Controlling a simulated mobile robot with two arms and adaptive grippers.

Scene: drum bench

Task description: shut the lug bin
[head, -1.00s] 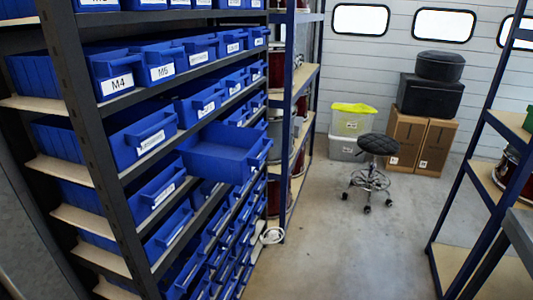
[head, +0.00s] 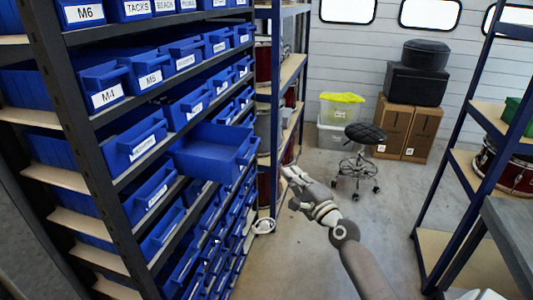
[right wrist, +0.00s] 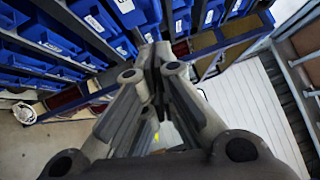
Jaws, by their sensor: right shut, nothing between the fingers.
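One blue bin (head: 205,168) is pulled well out of the rack in the head view and sticks out into the aisle. Its inside looks empty, and I cannot read a label on it. My right gripper (head: 290,173) is in the aisle to the right of this bin, apart from it. It also shows in the right wrist view (right wrist: 156,57), with its fingers shut together and nothing between them. I cannot pick out the pulled-out bin for sure in the right wrist view. My left gripper is not in view.
A dark rack (head: 85,160) holds rows of labelled blue bins, the others seated on their shelves. A blue-framed shelf (head: 275,130) with drums stands behind it. A black stool (head: 365,133) and boxes (head: 406,128) stand farther back. The aisle floor is mostly clear.

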